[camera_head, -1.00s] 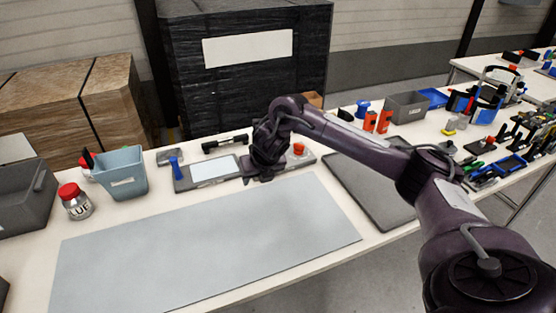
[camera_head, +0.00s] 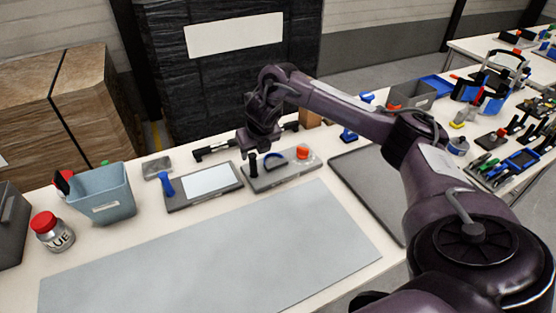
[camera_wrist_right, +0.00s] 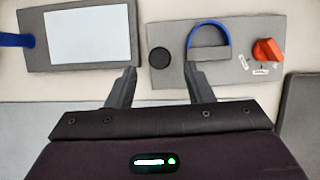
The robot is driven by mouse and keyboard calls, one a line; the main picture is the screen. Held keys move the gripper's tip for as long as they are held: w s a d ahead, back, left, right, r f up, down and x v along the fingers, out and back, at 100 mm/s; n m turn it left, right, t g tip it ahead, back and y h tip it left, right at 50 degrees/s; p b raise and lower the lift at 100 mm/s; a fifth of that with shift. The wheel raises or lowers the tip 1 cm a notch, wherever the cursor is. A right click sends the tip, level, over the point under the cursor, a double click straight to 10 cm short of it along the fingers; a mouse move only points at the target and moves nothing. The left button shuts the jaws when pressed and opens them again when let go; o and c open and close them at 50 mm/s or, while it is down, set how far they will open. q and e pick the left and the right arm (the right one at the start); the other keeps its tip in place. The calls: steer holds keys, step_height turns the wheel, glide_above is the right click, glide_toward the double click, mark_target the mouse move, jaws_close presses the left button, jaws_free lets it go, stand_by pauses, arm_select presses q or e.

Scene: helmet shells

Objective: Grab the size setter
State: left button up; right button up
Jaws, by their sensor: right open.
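No part is labelled as the size setter. A grey plate (camera_head: 288,177) carries a black upright peg (camera_head: 253,164), a blue arch (camera_head: 275,155) and an orange-red knob (camera_head: 302,152). In the right wrist view the peg is a black disc (camera_wrist_right: 160,58), the arch (camera_wrist_right: 208,24) stands over a grey block, and the knob (camera_wrist_right: 267,50) is to the right. My right gripper (camera_head: 262,142) is open and empty above the plate's left part. In its wrist view the fingertips (camera_wrist_right: 156,77) lie to either side of the disc's line. My left gripper is not in view.
Left of the plate is a flat panel with a white screen (camera_head: 208,181) and blue handle (camera_head: 165,186). A blue-grey bin (camera_head: 105,192) and red-lidded jar (camera_head: 52,232) stand further left. A grey mat (camera_head: 210,250) lies clear in front. A dark tray (camera_head: 372,187) is at right.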

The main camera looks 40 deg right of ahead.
mark_target(253, 156)
steer(key=shift+w+f+p, duration=0.2)
steer(key=shift+f+p, duration=0.15)
steer(key=shift+f, duration=0.35)
steer(key=x, duration=0.3)
steer(key=shift+w+d+f+p, duration=0.1)
steer(key=shift+w+f+p, duration=0.2)
steer(key=shift+w, duration=0.05)
steer(key=shift+w+f, duration=0.1)
steer(key=shift+f, duration=0.1)
steer(key=shift+r, duration=0.1)
steer(key=c, duration=0.9)
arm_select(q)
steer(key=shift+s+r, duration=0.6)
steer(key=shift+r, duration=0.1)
arm_select(e)
jaws_close()
